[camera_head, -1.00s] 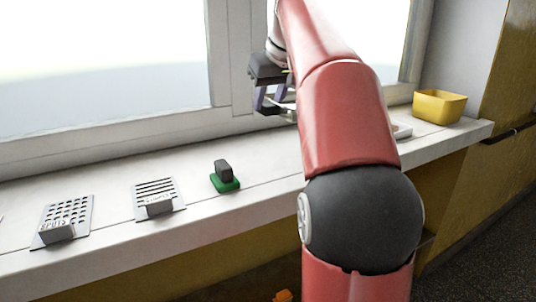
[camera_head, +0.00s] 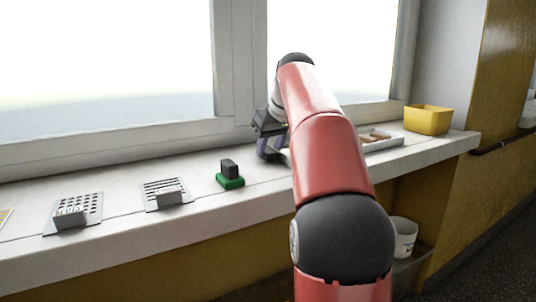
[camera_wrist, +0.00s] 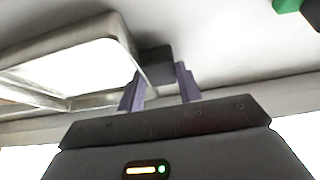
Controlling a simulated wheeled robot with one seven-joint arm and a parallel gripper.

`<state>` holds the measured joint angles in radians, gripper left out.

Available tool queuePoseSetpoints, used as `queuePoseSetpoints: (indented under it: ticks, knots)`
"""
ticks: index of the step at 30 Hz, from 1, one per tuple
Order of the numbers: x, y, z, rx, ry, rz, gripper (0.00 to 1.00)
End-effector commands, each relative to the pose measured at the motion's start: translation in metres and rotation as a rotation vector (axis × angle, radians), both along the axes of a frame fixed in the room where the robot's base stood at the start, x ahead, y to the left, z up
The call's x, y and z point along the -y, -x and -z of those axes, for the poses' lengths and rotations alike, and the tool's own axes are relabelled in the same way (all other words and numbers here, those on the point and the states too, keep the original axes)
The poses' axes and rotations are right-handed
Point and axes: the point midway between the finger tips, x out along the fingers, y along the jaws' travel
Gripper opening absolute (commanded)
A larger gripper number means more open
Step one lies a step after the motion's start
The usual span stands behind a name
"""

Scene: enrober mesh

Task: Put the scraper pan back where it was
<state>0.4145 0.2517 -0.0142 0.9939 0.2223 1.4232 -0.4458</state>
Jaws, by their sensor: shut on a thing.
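My gripper (camera_head: 270,150) is low over the sill near the window post, partly behind my arm in the head view. In the wrist view its two purple fingers (camera_wrist: 161,84) are closed on a dark grey block, which looks like the handle of the scraper pan. The pan (camera_wrist: 122,28) shows there as a metal-rimmed rectangular frame with a bright inside, reaching left from the fingers. In the head view the pan is mostly hidden by my gripper and arm. I cannot tell whether it touches the sill.
A green-based block with a dark grip (camera_head: 230,181) stands left of my gripper. Farther left lie a slotted plate (camera_head: 152,188) and a holed plate (camera_head: 90,203). Right of my arm are a white tray (camera_head: 397,141) with brown pieces and a yellow bin (camera_head: 428,120). A white bucket (camera_head: 405,240) stands below.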

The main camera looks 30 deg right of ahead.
Motion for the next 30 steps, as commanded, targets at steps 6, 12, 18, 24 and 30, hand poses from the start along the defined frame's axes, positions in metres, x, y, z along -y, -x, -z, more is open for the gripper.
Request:
queuePoseSetpoints:
  ticks: [6,12,18,24,30]
  knots:
    - [0.000,0.000,-0.002,0.002,0.001,0.000,0.00]
    - [0.000,0.000,0.000,0.001,0.000,0.000,0.51]
    - [0.000,0.000,0.000,0.001,0.000,0.000,0.57]
    - [0.000,0.001,-0.005,0.001,0.000,0.000,0.57]
    - [0.000,0.016,-0.035,0.005,0.002,0.001,0.57]
